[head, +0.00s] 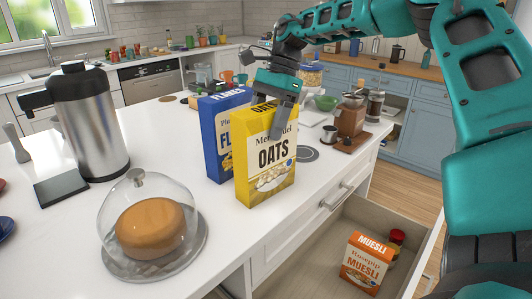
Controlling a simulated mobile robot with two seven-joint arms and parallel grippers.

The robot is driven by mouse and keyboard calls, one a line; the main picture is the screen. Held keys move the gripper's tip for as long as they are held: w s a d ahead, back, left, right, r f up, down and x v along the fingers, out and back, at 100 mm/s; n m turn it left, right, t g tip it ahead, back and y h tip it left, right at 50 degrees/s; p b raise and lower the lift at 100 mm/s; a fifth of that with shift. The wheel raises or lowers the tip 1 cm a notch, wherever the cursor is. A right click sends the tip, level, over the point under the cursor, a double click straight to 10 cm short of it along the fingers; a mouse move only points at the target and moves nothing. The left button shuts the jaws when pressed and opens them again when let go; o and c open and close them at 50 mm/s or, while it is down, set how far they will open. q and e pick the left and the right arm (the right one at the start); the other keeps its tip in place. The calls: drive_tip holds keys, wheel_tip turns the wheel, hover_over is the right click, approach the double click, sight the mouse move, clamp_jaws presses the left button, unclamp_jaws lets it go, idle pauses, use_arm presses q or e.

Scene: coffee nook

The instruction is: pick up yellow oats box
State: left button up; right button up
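The yellow oats box (262,172) stands upright on the white counter, with its front label facing me. My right gripper (278,118) comes down from above at the top of the box. One grey finger lies in front of the upper right part of the label. The other finger is not clearly visible, so I cannot tell whether the gripper grips the box or is only around it. My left gripper is not in view.
A blue flakes box (216,142) stands close behind and left of the oats box. A glass-domed cake (150,228) and a steel flask (92,125) are at left. A coffee grinder (350,120) is at right. The open drawer (300,268) holds a muesli box (366,262).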

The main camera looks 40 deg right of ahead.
clamp_jaws()
idle(0.4)
drive_tip(key=shift+r, duration=0.15)
